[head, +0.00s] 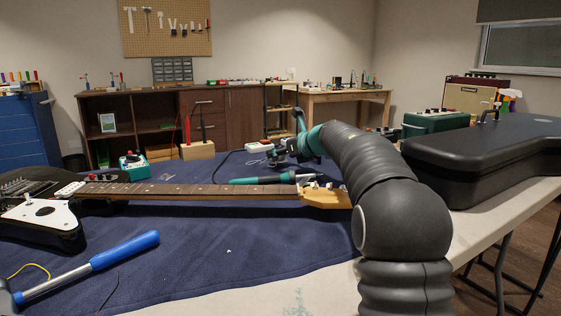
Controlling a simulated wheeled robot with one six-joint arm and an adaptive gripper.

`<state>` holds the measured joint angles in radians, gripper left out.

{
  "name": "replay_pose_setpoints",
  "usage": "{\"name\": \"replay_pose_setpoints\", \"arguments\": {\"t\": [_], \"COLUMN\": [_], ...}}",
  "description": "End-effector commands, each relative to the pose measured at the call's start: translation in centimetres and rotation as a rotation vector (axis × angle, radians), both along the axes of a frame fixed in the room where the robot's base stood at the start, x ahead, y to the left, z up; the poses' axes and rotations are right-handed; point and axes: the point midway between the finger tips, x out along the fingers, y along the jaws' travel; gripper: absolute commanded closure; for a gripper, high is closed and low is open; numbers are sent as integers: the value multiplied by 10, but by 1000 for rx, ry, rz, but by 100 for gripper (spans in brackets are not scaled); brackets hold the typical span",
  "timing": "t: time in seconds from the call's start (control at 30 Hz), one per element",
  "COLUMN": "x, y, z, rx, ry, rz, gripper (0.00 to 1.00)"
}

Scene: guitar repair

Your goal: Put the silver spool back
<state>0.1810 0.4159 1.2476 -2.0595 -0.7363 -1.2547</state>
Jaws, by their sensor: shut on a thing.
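My gripper (277,152) is at the far end of my dark arm, low over the blue mat (200,250), beyond the guitar's headstock. It is small and dark in the head view. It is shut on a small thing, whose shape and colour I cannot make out. I cannot pick out the silver spool for certain anywhere, nor tell whether the held thing touches the mat.
An electric guitar (190,191) lies across the mat, its headstock (325,197) beside my arm. A teal-handled tool (258,180) lies behind its neck. A blue-handled hammer (125,250) is in front. A black case (485,160) fills the right. A wooden tool block (197,150) stands behind.

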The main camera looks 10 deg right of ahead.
Motion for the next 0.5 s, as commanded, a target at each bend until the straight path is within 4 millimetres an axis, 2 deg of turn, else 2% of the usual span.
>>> {"name": "replay_pose_setpoints", "arguments": {"t": [0.03,0.1,0.47,0.5], "x": [0,0,0,0], "y": [0,0,0,0], "z": [-12,-19,-22,-21], "rx": [1,1,0,0], "ry": [2,2,0,0], "rz": [1,1,0,0], "gripper": [83,83,83,38]}}
